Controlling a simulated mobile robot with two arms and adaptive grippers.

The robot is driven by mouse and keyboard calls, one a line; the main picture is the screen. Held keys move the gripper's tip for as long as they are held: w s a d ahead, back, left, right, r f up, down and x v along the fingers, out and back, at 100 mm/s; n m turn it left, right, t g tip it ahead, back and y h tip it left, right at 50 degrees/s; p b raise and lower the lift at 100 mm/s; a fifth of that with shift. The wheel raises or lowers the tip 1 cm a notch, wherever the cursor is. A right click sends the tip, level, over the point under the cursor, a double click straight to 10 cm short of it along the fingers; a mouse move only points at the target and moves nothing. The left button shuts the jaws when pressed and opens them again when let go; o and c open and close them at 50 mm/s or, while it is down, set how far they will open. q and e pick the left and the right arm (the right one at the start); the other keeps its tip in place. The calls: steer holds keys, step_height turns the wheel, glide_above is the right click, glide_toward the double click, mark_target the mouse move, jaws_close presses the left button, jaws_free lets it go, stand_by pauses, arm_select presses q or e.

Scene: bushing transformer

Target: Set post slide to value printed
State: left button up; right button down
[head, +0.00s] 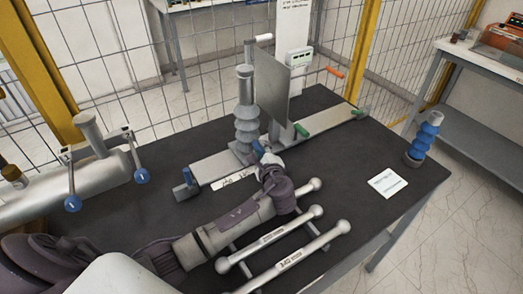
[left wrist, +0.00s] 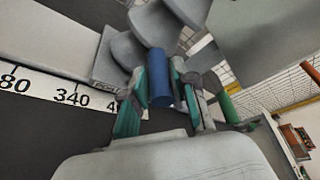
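A flat grey rail (head: 215,163) runs across the dark table. A grey ribbed post (head: 246,112) stands upright on it, with a blue handle (head: 259,147) at its base. My left gripper (head: 268,166) is at this handle. In the left wrist view the blue handle (left wrist: 160,78) lies between the teal finger pads of my left gripper (left wrist: 160,88), which appear closed against both sides. A white number scale (left wrist: 60,97) there shows 340; the figures beside the gripper are partly hidden. A white card (head: 387,183) with print too small to read lies on the table. My right gripper is out of view.
A grey plate (head: 272,85) stands behind the post. Several ball-ended bars (head: 286,258) lie at the front, close to my left arm. A blue ribbed insulator (head: 424,137) stands at the right edge. A wire fence (head: 190,70) is behind the table.

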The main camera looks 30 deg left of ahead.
arm_select(q)
jaws_close()
steer(key=s+a+p, duration=0.1)
steer(key=s+p, duration=0.1)
steer(key=s, duration=0.1)
steer(key=s+a+p, duration=0.1)
steer(key=shift+s+a+r, duration=0.1)
steer(key=shift+s+a, duration=0.25)
steer(key=shift+s, duration=0.05)
steer(key=shift+s+a, duration=0.25)
steer(key=shift+s, duration=0.1)
steer(key=shift+w+d, duration=0.1)
steer(key=o, duration=0.5)
jaws_free()
steer(key=shift+o, duration=0.2)
